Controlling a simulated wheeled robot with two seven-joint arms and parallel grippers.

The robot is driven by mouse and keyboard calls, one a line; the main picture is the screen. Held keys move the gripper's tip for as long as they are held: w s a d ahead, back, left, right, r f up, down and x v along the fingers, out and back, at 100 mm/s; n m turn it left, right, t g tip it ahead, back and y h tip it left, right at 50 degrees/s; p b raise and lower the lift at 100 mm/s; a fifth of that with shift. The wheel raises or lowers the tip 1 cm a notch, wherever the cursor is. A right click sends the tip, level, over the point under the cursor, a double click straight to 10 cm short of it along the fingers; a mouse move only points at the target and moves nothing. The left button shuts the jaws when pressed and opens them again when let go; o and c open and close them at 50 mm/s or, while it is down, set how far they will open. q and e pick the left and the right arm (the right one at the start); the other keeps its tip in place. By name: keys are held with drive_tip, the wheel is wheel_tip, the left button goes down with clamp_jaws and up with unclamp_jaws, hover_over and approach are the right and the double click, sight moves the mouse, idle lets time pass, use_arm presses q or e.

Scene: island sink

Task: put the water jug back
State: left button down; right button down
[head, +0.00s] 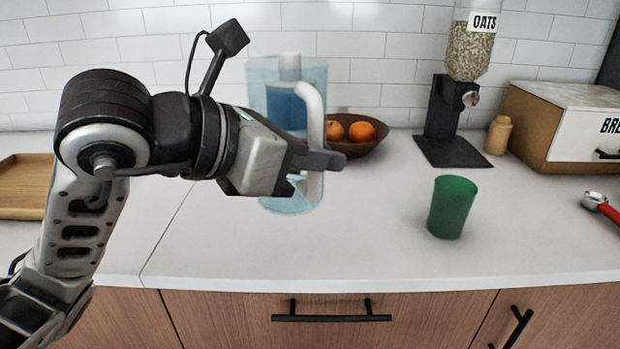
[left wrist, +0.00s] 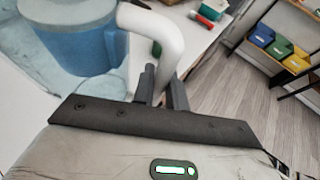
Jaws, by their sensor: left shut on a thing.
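The clear water jug (head: 260,75) with a blue filter inside stands upright on or just above the counter, near the back wall; I cannot tell if its base touches. Its white handle (head: 315,115) faces right. My left gripper (head: 312,165) comes in from the left in front of the jug and is shut on the handle. In the left wrist view the handle (left wrist: 155,30) runs down between the fingers (left wrist: 162,92), and the blue filter (left wrist: 75,45) shows beside it. The gripper hides the jug's middle. My right gripper is not in view.
A green cup (head: 452,207) stands on the counter to the right. Behind are a brown bowl of oranges (head: 361,131), an oats dispenser (head: 455,110) and a bread box (head: 570,125). A wooden tray (head: 25,185) lies at left. The front middle counter is clear.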

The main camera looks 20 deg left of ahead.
use_arm(q)
drive_tip(key=w+f, duration=0.2)
drive_tip(key=w+a+f, duration=0.1)
drive_tip(key=w, duration=0.1)
drive_tip(key=w+a+f, duration=0.1)
drive_tip(key=w+f, duration=0.1)
drive_tip(key=shift+a+f+b, duration=0.15)
drive_tip(key=shift+f+b, duration=0.15)
drive_tip(key=shift+f, duration=0.05)
drive_tip(key=shift+w+a+f, duration=0.1)
drive_tip(key=shift+w+f, duration=0.35)
drive_tip(key=f, duration=0.3)
drive_tip(key=shift+w+a+f, duration=0.1)
drive_tip(key=shift+w+f, duration=0.1)
drive_tip(key=shift+f, duration=0.1)
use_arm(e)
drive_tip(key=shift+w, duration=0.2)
use_arm(q)
drive_tip(key=shift+f, duration=0.15)
drive_tip(key=c, duration=1.4)
unclamp_jaws()
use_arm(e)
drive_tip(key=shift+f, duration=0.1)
